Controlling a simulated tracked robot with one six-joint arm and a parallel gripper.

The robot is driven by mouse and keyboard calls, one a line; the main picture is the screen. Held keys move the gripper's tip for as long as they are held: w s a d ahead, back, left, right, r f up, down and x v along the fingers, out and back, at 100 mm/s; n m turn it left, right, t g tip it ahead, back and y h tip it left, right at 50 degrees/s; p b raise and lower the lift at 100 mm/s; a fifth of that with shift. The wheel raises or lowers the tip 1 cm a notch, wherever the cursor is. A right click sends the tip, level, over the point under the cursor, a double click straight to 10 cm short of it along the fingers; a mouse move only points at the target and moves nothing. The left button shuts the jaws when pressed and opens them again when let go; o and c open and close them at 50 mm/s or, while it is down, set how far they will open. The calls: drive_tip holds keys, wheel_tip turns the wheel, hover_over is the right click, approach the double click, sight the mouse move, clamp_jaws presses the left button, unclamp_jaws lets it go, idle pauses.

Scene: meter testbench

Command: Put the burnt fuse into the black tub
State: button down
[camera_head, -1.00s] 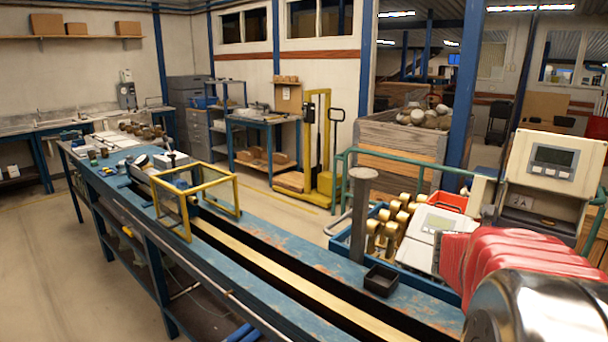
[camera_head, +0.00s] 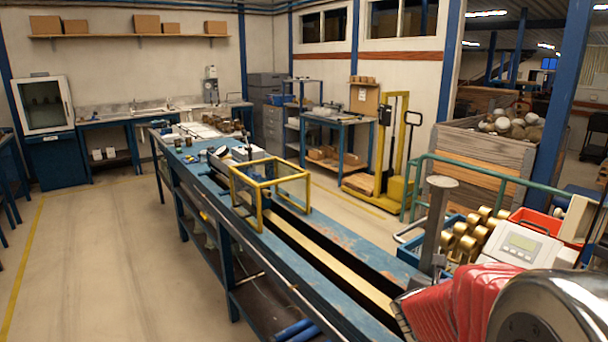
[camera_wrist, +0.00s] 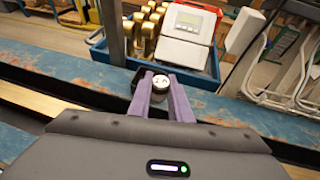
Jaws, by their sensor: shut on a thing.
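In the wrist view my gripper (camera_wrist: 161,92) has its two grey-purple fingers shut on a short cylinder with a pale metal end, the fuse (camera_wrist: 160,82). Only the fuse's end cap shows clearly; I cannot see burn marks. The black tub (camera_wrist: 158,109) shows as a dark patch behind and between the fingers, on the blue bench, mostly covered by them. The fuse appears over or close to the tub, but its height above it is unclear. In the head view my arm hides the tub.
A grey post (camera_head: 437,222) stands on the bench (camera_head: 345,239) close to my gripper. Behind it are a blue crate (camera_wrist: 118,75) of brass parts and a white meter (camera_head: 522,243). A yellow frame (camera_head: 262,198) stands farther along the bench.

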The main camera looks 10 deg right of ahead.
drive_tip(key=w+a+f+n+t+y, duration=0.1)
drive_tip(key=w+a+f+n+y, duration=0.1)
drive_tip(key=a, duration=0.7)
drive_tip(key=w+a+f+n+t+y, duration=0.2)
drive_tip(key=a+f, duration=0.1)
drive_tip(key=a, duration=0.7)
drive_tip(key=w+a+f+n+t+y, duration=0.1)
drive_tip(key=a+f+n+y, duration=0.1)
drive_tip(key=a, duration=0.8)
drive_tip(key=shift+w+f+n+t+y, duration=0.4)
drive_tip(key=shift+f+n, duration=0.2)
drive_tip(key=shift+f, duration=0.15)
drive_tip(key=shift+f, duration=0.15)
drive_tip(key=f, duration=0.1)
drive_tip(key=s+f, duration=0.1)
drive_tip(key=f, duration=0.3)
drive_tip(key=shift+s+f, duration=0.25)
drive_tip(key=shift+s, duration=0.1)
